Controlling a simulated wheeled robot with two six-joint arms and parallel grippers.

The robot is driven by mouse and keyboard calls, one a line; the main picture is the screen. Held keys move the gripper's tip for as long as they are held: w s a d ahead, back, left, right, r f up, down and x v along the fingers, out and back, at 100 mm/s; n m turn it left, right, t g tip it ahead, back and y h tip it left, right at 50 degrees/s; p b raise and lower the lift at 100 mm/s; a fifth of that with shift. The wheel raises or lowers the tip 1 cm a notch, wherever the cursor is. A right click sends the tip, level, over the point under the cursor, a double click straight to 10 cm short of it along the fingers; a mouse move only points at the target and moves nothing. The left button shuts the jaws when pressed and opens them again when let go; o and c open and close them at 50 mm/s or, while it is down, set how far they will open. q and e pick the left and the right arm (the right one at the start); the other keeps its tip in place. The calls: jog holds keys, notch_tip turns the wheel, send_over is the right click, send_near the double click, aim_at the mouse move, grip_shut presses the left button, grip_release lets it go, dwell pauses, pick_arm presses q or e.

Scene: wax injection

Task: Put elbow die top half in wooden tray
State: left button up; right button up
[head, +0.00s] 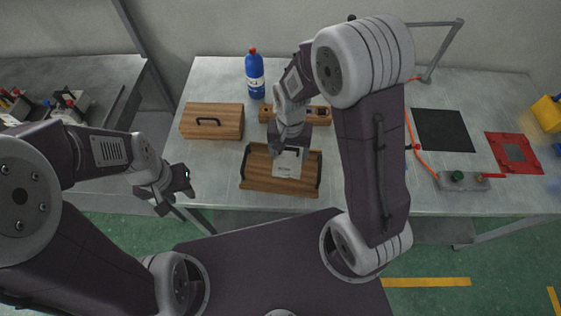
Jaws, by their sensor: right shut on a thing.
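The wooden tray (280,186) with dark handles at both ends lies near the front edge of the table, left of the middle. A pale grey metal block (289,165), which looks like the elbow die top half, is in or just above the tray. I cannot tell if it touches the tray floor. My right gripper (287,150) reaches down over the tray and is shut on this block, its fingers partly hidden by the arm. My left gripper (178,191) is empty and appears open, left of the tray off the table's front edge.
A wooden box (212,129) with a dark handle stands left of the tray. Behind are a blue bottle (255,77) and a wooden holder (318,115). To the right are a black mat (443,131), a red plate (513,153) and a grey control box (463,181).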

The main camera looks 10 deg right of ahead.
aim_at(282, 162)
jog(key=shift+w+a+f, duration=0.25)
jog(key=shift+a+f, duration=0.45)
jog(key=shift+a, duration=0.2)
jog(key=shift+f, duration=2)
jog(key=shift+f, duration=0.1)
jog(key=o, duration=2.1)
notch_tip(282, 162, up, 12)
jog(key=shift+r+p, duration=0.15)
jog(key=shift+p, duration=0.15)
jog(key=s+d+n, duration=0.1)
jog(key=s+d, duration=0.1)
jog(key=s+d+f+n, duration=0.1)
jog(key=s+d, duration=0.1)
jog(key=s, duration=0.1)
jog(key=s+d+n+t, duration=0.1)
jog(key=s+d+n, duration=0.1)
jog(key=s+d, duration=0.1)
jog(key=shift+s+f, duration=0.1)
jog(key=shift+f, duration=0.2)
